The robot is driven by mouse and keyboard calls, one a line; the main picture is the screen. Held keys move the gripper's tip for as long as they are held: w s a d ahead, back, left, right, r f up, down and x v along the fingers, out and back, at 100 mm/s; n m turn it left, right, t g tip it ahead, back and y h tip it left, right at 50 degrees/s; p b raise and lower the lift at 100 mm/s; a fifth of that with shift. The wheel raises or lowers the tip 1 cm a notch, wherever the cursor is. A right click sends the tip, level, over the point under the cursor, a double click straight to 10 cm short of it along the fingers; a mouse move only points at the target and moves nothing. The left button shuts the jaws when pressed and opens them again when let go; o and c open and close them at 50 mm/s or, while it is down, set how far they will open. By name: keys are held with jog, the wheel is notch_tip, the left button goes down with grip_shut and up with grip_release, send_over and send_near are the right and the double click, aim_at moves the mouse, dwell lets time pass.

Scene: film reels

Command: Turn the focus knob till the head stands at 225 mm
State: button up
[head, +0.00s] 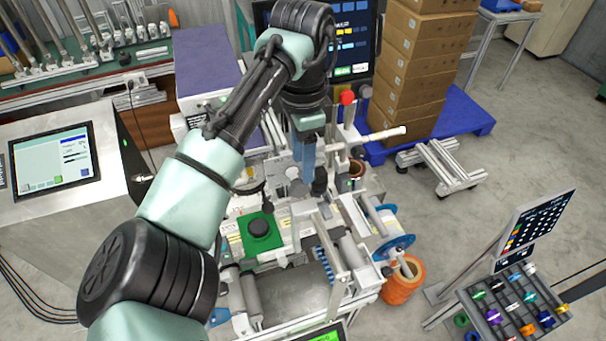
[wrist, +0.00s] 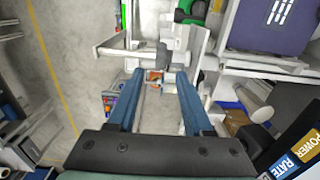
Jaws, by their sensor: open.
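My gripper (head: 306,158) hangs over the middle of the machine (head: 295,290), pointing down, its blue fingers partly covered by my arm. In the wrist view its two fingers (wrist: 160,74) stand apart. A small copper-coloured part (wrist: 154,77) shows in the gap beyond the tips; I cannot tell its distance, and nothing is visibly held. A black round knob (head: 259,227) sits on a green plate left of my gripper. A dark cylinder (head: 320,181) stands close by the fingers. I cannot tell which part is the focus knob or the head, and no millimetre scale is readable.
A red button (head: 347,97) and a white horizontal bar (head: 383,135) stand right of my gripper. Orange reels (head: 402,283) are at the machine's right side. A screen (head: 51,161) is on the left, stacked boxes (head: 412,65) behind. The floor at right is partly clear.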

aim_at(303, 184)
notch_tip(303, 184, down, 7)
jog(key=shift+r+p, duration=0.1)
jog(key=shift+p, duration=0.9)
grip_shut()
